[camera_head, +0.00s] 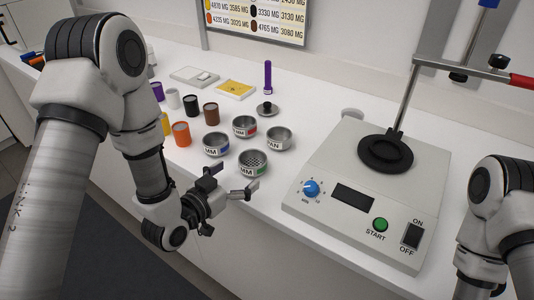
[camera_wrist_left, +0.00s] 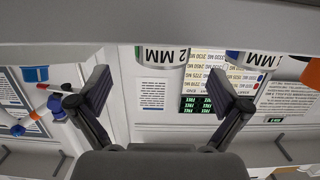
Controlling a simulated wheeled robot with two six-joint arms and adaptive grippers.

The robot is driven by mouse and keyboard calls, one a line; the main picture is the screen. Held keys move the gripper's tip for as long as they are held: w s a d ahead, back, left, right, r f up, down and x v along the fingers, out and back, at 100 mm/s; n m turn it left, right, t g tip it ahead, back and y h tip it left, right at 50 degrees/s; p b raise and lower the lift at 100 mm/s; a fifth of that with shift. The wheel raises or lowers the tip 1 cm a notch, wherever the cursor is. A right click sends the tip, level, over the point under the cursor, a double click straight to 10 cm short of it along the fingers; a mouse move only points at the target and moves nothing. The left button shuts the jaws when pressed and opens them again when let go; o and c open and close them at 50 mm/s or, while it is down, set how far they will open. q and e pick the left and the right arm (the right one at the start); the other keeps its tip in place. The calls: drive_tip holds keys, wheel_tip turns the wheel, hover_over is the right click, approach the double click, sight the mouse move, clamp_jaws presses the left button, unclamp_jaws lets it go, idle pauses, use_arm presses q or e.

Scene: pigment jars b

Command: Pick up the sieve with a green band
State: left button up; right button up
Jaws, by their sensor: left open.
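The sieve with a green band (camera_head: 253,163) stands on the white bench, a round metal cup with a mesh bottom, nearest the bench's front edge. My left gripper (camera_head: 232,180) is open and empty, just in front of it and apart from it. In the left wrist view, upside down, the green-marked sieve (camera_wrist_left: 163,56) shows at the top, beyond the open fingers (camera_wrist_left: 162,92). Its upper part is cut off there. A blue-marked sieve (camera_wrist_left: 250,59) is beside it. My right gripper is out of view.
Close behind stand the blue-band sieve (camera_head: 216,146), red-band sieve (camera_head: 245,127) and pan (camera_head: 279,140). Several pigment jars, such as an orange one (camera_head: 181,134), stand left. A sieve shaker base (camera_head: 365,190) fills the right. A black-knobbed lid (camera_head: 267,109) lies behind.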

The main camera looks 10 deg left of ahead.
sight(261, 154)
use_arm(q)
drive_tip(key=shift+w+d+r, duration=0.1)
drive_tip(key=shift+w+d, duration=0.15)
drive_tip(key=shift+w, duration=0.35)
drive_tip(key=shift+w+d+p, duration=0.1)
drive_tip(key=shift+w+p, duration=0.15)
drive_tip(key=shift+p, duration=0.05)
drive_tip(key=shift+w+d+r+p, duration=0.15)
drive_tip(key=shift+w+p, duration=0.15)
drive_tip(key=shift+w, duration=0.3)
drive_tip(key=shift+w+d+r+p, duration=0.1)
drive_tip(key=shift+w+p, duration=0.2)
drive_tip(key=shift+w, duration=0.3)
drive_tip(key=x, duration=0.3)
drive_tip(key=shift+f, duration=0.3)
drive_tip(key=shift+s+a+r, duration=0.1)
drive_tip(key=shift+s, duration=0.1)
drive_tip(key=shift+c, duration=1.3)
drive_tip(key=c, duration=1)
